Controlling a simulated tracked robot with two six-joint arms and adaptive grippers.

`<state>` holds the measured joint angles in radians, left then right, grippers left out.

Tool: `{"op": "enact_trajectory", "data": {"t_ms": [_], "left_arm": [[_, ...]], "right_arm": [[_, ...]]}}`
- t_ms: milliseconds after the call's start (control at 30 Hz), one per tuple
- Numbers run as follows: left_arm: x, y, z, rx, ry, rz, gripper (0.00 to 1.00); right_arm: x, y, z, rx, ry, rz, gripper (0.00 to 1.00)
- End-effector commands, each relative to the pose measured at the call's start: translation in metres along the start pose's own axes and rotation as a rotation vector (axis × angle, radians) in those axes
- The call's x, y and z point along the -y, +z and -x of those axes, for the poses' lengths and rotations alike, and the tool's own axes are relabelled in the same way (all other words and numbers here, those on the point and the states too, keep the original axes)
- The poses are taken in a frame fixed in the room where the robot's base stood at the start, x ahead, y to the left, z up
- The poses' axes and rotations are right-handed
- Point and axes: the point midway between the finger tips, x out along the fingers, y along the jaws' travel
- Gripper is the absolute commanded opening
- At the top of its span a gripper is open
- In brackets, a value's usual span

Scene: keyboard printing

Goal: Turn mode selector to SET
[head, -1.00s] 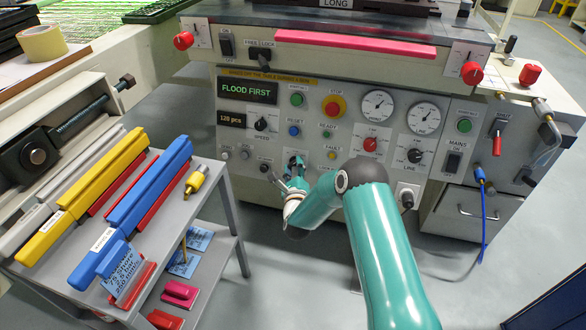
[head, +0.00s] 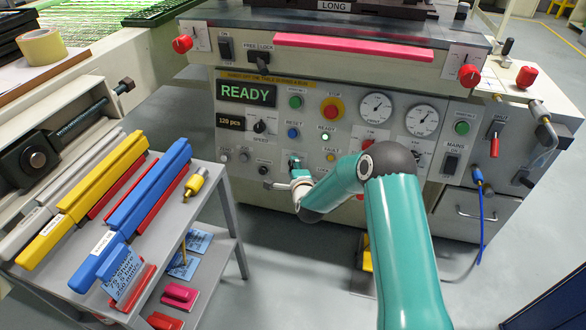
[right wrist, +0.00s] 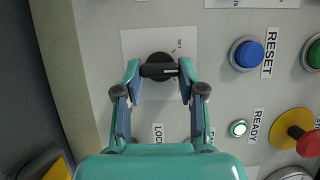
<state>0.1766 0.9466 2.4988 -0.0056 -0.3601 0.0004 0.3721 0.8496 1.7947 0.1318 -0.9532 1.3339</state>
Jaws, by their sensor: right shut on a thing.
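The mode selector (right wrist: 158,66) is a black knob with a white pointer line on a pale plate, in the right wrist view. My right gripper (right wrist: 160,76) is shut on it, one finger on each end of the knob's bar. In the head view my right gripper (head: 295,172) is at the lower part of the control panel (head: 345,190), and the arm hides part of the panel. My left gripper is not in view.
The display (head: 246,93) reads READY and the ready lamp (right wrist: 238,128) glows green. The blue RESET button (right wrist: 248,54) and red stop button (right wrist: 309,144) are close by. A grey cart (head: 222,190) with coloured bars stands at left.

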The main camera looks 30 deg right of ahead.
Motion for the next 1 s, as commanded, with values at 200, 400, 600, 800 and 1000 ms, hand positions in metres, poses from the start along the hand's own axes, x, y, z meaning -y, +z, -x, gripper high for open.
{"op": "enact_trajectory", "data": {"t_ms": [200, 400, 600, 800, 1000], "left_arm": [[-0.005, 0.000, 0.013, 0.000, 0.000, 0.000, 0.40], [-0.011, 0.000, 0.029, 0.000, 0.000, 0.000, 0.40], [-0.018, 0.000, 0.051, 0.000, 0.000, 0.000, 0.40], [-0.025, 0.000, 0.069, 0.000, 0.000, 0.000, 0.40], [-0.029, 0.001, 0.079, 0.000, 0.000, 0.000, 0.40]], "right_arm": [[0.004, 0.004, 0.001, 0.007, 0.089, 0.186, 0.05], [0.006, 0.005, 0.001, 0.008, 0.169, 0.358, 0.05], [0.007, 0.006, 0.001, 0.009, 0.243, 0.515, 0.05], [0.006, 0.007, 0.001, 0.010, 0.301, 0.637, 0.05], [0.004, 0.007, 0.000, 0.011, 0.334, 0.711, 0.05]]}}
